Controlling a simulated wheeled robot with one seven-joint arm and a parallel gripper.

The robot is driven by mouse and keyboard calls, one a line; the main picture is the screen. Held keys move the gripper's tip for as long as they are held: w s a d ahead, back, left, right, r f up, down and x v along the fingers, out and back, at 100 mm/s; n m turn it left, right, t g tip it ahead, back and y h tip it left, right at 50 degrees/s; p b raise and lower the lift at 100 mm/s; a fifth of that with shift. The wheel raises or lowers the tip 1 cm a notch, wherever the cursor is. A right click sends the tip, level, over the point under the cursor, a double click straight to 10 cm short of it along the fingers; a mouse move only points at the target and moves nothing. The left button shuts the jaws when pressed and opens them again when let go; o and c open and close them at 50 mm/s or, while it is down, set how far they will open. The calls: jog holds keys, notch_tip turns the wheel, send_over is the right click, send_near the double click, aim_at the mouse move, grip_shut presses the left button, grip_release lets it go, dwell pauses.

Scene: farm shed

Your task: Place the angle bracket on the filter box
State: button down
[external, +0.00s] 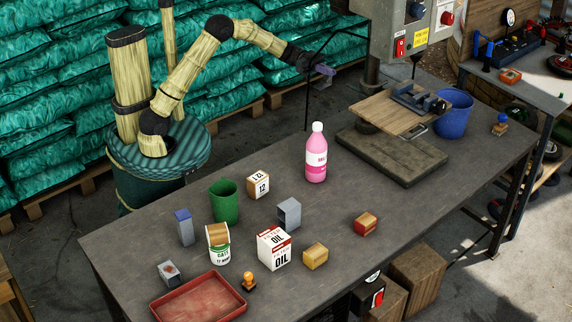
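A grey metal piece with an open, angled shape (289,213), which looks like the angle bracket, stands on the grey workbench near its middle. A white box with a red band and "OIL" lettering (274,250), which looks like the filter box, stands just in front of it and a little left. The two are apart, and the box's top looks clear. My gripper (325,70) is up at the back, above and behind the bench, well away from both. Its fingers are small and dark here, so whether they are open or shut does not show. I see nothing clearly held.
Near the bracket are a "12" box (258,185), a green cup (224,201), a pink bottle (316,155) and a yellow block (315,256). A red tray (198,299) lies front left. A drill press base (391,158) stands right.

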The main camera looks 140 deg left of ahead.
jog(key=r, duration=0.2)
jog(key=shift+w+d+r, duration=0.2)
jog(key=shift+w+r, duration=0.15)
jog(key=shift+w, duration=0.05)
jog(key=w+d+m+g+h+p, duration=0.1)
jog(key=w+d+m+h, duration=0.35)
jog(key=w+d, duration=0.7)
jog(key=w+d+m+g+h+p, duration=0.25)
jog(key=w+d+h, duration=0.45)
jog(key=w, duration=0.7)
jog(key=w+d+m+g+h+p, duration=0.1)
jog(key=w+d+m+g+h, duration=0.2)
jog(key=d, duration=0.8)
jog(key=w+d+m+g+h, duration=0.15)
jog(key=w+d, duration=0.35)
jog(key=d, duration=0.6)
jog(key=w+d+m+g+h+p, duration=0.1)
jog(key=w+d+m+g+h, duration=0.3)
jog(key=d, duration=0.7)
jog(key=shift+n+t+y, duration=0.4)
jog(key=shift+n+y, duration=0.05)
jog(key=shift+y, duration=0.45)
jog(key=f, duration=0.5)
jog(key=shift+w+a+f, duration=0.1)
jog(key=shift+w, duration=0.25)
jog(key=shift+f+b, duration=0.45)
jog(key=shift+f, duration=2.65)
